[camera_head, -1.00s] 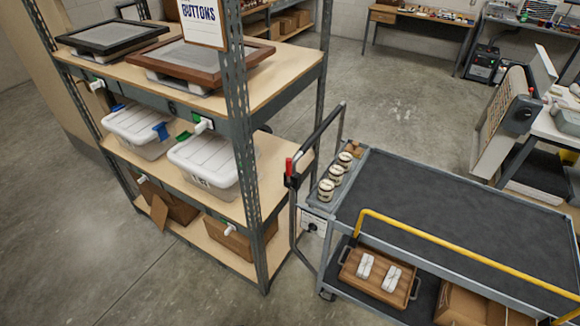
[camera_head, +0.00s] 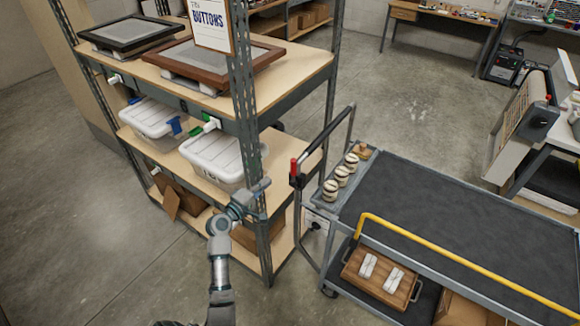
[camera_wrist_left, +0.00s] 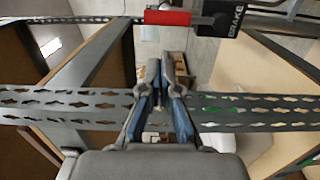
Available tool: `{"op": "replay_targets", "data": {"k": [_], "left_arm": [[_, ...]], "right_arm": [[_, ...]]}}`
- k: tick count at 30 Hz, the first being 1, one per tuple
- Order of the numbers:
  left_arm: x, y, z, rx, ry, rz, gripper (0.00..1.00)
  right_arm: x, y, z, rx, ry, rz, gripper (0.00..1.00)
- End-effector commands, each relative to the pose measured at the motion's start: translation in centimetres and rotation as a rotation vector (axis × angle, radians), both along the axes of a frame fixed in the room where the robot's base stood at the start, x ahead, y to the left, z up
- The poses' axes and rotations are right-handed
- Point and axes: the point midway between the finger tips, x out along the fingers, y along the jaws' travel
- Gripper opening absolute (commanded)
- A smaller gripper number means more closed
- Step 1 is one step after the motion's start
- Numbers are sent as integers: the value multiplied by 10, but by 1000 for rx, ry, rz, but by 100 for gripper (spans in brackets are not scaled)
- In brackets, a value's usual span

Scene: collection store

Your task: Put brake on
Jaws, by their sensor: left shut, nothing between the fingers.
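The brake lever has a red handle (camera_head: 294,166) above a dark housing (camera_head: 297,181), on the push-handle end of the grey cart (camera_head: 460,204). In the left wrist view the red handle (camera_wrist_left: 167,18) lies across the top, beside a black housing marked BRAKE (camera_wrist_left: 229,20). My left gripper (camera_head: 263,185) is in front of the shelf post, left of and a little lower than the lever, apart from it. In the left wrist view its fingers (camera_wrist_left: 166,65) are shut and empty, pointing toward the red handle. My right gripper is not in view.
The shelf's perforated metal post (camera_head: 247,110) stands close to my left gripper. White bins (camera_head: 215,155) sit on the shelf behind. Several jars (camera_head: 342,177) stand in the cart's end tray. A yellow rail (camera_head: 450,245) runs along the cart. Floor is open at left.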

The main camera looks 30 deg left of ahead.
Motion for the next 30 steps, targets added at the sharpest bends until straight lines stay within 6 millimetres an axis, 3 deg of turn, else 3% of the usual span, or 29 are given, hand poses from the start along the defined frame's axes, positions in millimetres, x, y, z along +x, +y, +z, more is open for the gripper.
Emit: {"op": "replay_targets", "data": {"k": [11,24,30], "left_arm": [[7,-1,0,1,0,1,0],[79,-11,0,0,2,0,0],[96,-12,-1,1,3,1,0]], "right_arm": [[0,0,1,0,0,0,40],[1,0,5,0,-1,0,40],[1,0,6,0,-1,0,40]]}}
